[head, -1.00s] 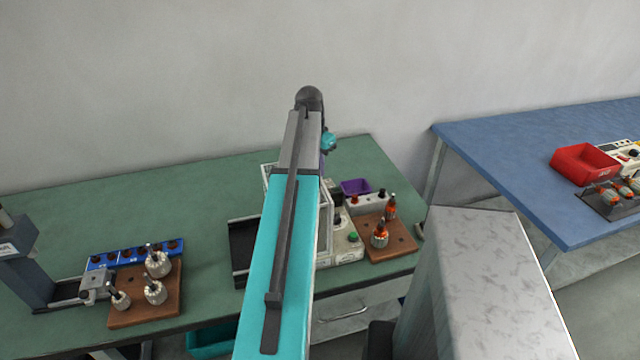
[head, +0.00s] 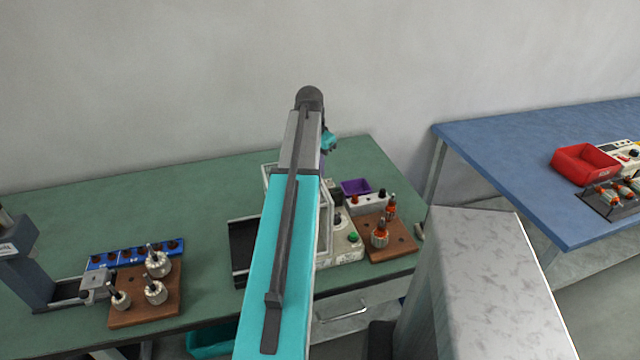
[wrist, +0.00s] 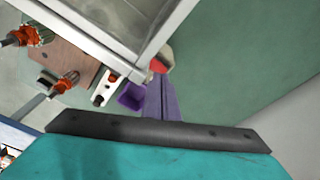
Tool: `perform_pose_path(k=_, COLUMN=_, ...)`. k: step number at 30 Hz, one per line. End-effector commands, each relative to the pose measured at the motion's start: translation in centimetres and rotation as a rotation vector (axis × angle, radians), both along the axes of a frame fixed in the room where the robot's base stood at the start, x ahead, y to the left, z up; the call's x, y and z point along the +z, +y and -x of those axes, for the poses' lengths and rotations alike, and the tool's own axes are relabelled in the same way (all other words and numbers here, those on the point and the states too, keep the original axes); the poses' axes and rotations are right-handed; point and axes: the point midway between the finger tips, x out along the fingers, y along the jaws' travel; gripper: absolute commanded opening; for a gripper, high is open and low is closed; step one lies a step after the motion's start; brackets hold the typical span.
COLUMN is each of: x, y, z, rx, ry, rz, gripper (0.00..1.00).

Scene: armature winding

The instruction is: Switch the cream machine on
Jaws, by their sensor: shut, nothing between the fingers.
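The cream machine (head: 346,247) stands on the green bench, partly hidden behind my arm. Its front shows a green button (head: 353,237) and a dark knob (head: 337,220). Its clear, pale-framed guard (wrist: 110,28) fills the top of the wrist view. A red part (wrist: 158,66) on a cream piece (wrist: 167,55) shows beside the guard. My gripper (wrist: 158,84) has purple fingers, shut and empty, with the tips close to the red part. I cannot tell whether they touch it. In the head view my arm hides most of the gripper.
A purple bin (head: 355,187) and a wooden block with orange-topped parts (head: 380,239) stand right of the machine. A black tray (head: 242,250) lies left of it. Another wooden block (head: 130,312) with armatures is further left. The wall is close behind the bench.

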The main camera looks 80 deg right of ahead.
Motion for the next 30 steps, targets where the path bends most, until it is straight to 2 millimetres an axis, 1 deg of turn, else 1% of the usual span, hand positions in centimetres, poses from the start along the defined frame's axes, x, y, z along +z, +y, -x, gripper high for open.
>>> perform_pose_path(k=11, x=-0.03, y=0.0, z=0.01, rx=0.0, ry=0.0, rz=0.0, gripper=0.0)
perform_pose_path(k=30, x=-0.63, y=0.0, z=-0.01, rx=0.0, ry=0.0, rz=0.0, gripper=0.0)
